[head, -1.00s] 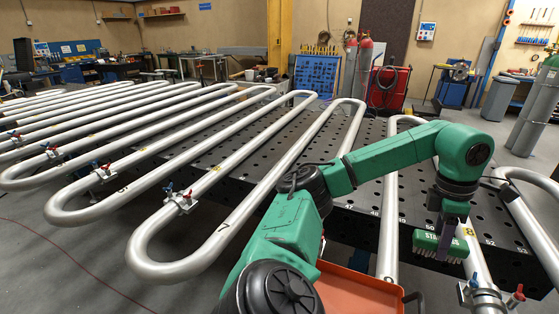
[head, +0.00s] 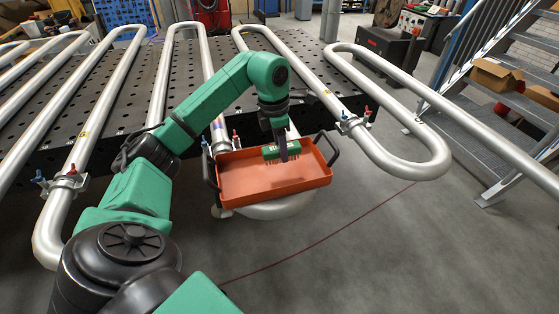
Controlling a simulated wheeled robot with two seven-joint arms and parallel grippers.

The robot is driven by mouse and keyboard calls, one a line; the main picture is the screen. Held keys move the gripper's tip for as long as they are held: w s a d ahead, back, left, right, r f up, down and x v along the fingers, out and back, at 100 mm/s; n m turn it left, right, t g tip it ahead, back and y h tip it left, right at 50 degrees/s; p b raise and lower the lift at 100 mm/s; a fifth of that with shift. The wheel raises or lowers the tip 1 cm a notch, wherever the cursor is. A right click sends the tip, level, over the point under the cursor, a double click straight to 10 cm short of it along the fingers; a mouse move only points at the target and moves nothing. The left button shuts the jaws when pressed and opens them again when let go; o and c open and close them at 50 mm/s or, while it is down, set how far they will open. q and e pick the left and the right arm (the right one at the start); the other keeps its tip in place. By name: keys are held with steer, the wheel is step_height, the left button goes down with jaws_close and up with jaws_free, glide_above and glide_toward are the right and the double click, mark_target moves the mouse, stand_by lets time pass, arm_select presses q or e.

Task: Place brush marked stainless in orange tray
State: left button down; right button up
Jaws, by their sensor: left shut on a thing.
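The green brush (head: 271,151) with pale lettering is in the grip of my left gripper (head: 282,152), which is shut on it. Only part of the lettering can be read. The brush is over the back part of the orange tray (head: 250,194), its bristles pointing down. I cannot tell whether the bristles touch the tray floor. The tray is shallow, with dark handles at both sides, and looks otherwise empty. My right gripper is not in view.
Silver serpentine pipes (head: 408,166) run over the black perforated table (head: 120,85). Pipe clamps with red and blue handles (head: 357,122) stand beside the tray. Metal stairs (head: 490,120) with cardboard boxes (head: 497,75) are at the right. Grey floor (head: 400,250) is open in front.

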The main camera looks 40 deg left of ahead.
arm_select(q)
step_height(320, 180, down, 4)
steer(key=shift+d+f+p, duration=0.1)
steer(key=shift+f+p, duration=0.15)
steer(key=shift+p, duration=0.1)
steer(key=shift+w+f, duration=0.15)
steer(key=shift+f, duration=0.2)
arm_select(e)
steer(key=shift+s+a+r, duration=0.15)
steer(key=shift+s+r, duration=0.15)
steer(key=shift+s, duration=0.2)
arm_select(q)
steer(key=shift+c, duration=2.1)
jaws_free()
steer(key=shift+f, duration=0.1)
